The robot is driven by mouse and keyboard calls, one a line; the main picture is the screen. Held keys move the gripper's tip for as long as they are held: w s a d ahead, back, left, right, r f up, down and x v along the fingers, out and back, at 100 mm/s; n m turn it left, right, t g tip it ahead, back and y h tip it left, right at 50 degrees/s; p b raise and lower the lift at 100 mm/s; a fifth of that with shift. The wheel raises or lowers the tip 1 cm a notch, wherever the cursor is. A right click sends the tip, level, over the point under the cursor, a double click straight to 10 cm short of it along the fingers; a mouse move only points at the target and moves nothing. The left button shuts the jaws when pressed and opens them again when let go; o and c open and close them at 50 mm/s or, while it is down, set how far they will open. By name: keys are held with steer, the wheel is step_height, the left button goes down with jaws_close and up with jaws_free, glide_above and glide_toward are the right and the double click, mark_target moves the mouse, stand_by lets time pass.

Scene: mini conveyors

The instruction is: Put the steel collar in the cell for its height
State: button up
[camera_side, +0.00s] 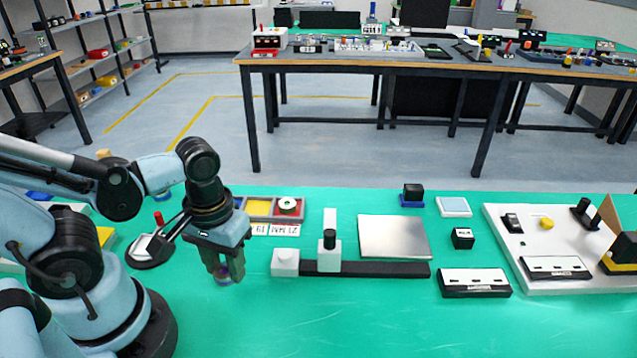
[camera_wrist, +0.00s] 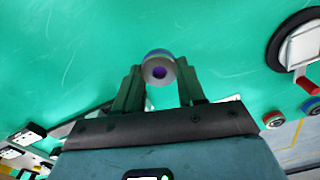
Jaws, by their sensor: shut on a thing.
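The steel collar (camera_wrist: 154,74) is a short grey ring with a purple-looking centre, held between the fingertips in the wrist view. My gripper (camera_side: 224,273) is shut on it and points down over the green mat, left of the gauge. In the side view the collar (camera_side: 222,281) shows only partly below the fingers; I cannot tell whether it touches the mat. The tray of cells (camera_side: 258,208) lies behind my gripper, with blue, yellow and reddish cells. A white-and-green round piece (camera_side: 288,205) sits in the right cell. Number labels (camera_side: 285,230) lie in front of the tray.
A gauge with a black rail (camera_side: 375,269), white blocks and an upright post stands right of my gripper. A steel plate (camera_side: 393,237) lies behind the rail. A round black stand (camera_side: 150,250) is at left. The front mat is clear.

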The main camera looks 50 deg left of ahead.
mark_target(226, 269)
steer(key=shift+f, duration=1.95)
steer(key=shift+f, duration=0.1)
steer(key=o, duration=1.2)
steer(key=shift+c, duration=0.2)
steer(key=shift+w+r, duration=0.1)
steer(key=shift+r, duration=5.95)
steer(key=w+m+t, duration=0.1)
steer(key=w, duration=0.1)
steer(key=w+t, duration=0.1)
steer(key=w+m+t, duration=0.1)
steer(key=w, duration=0.1)
steer(key=shift+w+a+f+m+t, duration=0.1)
steer(key=shift+w+a+m+t, duration=0.2)
steer(key=shift+w+a, duration=0.05)
steer(key=shift+o, duration=0.5)
steer(key=w+m+t, duration=0.1)
steer(key=w+r+m+t, duration=0.1)
steer(key=w, duration=0.1)
steer(key=w+a+t, duration=0.1)
steer(key=w, duration=0.1)
steer(key=shift+a+r+m+t, duration=0.1)
steer(key=shift+r+m+t, duration=0.2)
steer(key=shift+m, duration=0.1)
